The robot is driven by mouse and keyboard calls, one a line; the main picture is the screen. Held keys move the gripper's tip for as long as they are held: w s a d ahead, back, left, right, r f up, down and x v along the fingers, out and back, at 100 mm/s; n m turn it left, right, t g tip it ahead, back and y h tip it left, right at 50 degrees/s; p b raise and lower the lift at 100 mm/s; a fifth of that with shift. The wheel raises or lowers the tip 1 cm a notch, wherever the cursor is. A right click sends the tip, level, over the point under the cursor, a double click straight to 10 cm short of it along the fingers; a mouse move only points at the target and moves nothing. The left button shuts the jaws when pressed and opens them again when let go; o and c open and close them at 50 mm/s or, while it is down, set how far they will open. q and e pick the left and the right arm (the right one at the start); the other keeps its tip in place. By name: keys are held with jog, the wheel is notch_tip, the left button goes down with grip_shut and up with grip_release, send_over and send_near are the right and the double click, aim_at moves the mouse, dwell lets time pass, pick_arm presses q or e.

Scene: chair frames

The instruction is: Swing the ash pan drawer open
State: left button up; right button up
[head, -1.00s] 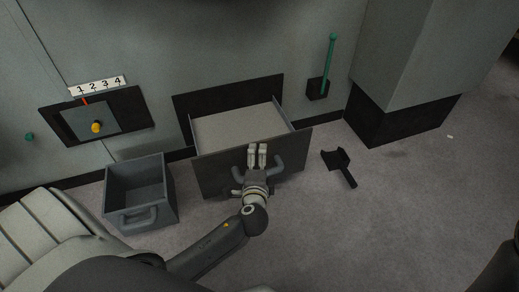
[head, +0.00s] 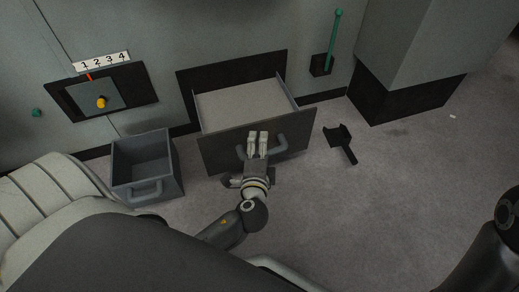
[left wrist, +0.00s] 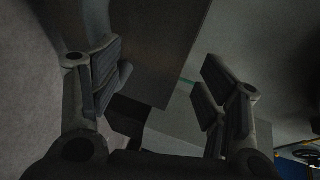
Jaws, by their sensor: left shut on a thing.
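The ash pan drawer (head: 218,151) stands pulled out of its dark opening in the grey wall, with its pale inside showing. A curved grey handle (head: 281,143) is on its front. My left gripper (head: 258,138) is at the front, shut on the middle of this handle, and its body hides part of it. In the left wrist view, its fingers (left wrist: 160,85) stand on both sides of the picture, with the dark drawer panel (left wrist: 160,45) beyond. The exact finger contact is too dim to see. My right gripper is out of view.
A grey open bin (head: 146,169) stands left of the drawer. A small black shovel (head: 342,142) lies on the floor to the right. A green lever (head: 334,42), a numbered panel (head: 100,98) and a column (head: 410,60) stand behind.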

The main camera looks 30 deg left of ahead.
pick_arm(q)
jog(key=shift+s+d+f, duration=0.15)
jog(key=shift+s+d, duration=0.1)
jog(key=shift+s, duration=0.25)
jog(key=shift+c, duration=0.9)
jog(key=s, duration=0.1)
jog(key=s+d, duration=0.2)
jog(key=s, duration=0.1)
jog(key=shift+d, duration=0.25)
jog(key=shift+p, duration=0.45)
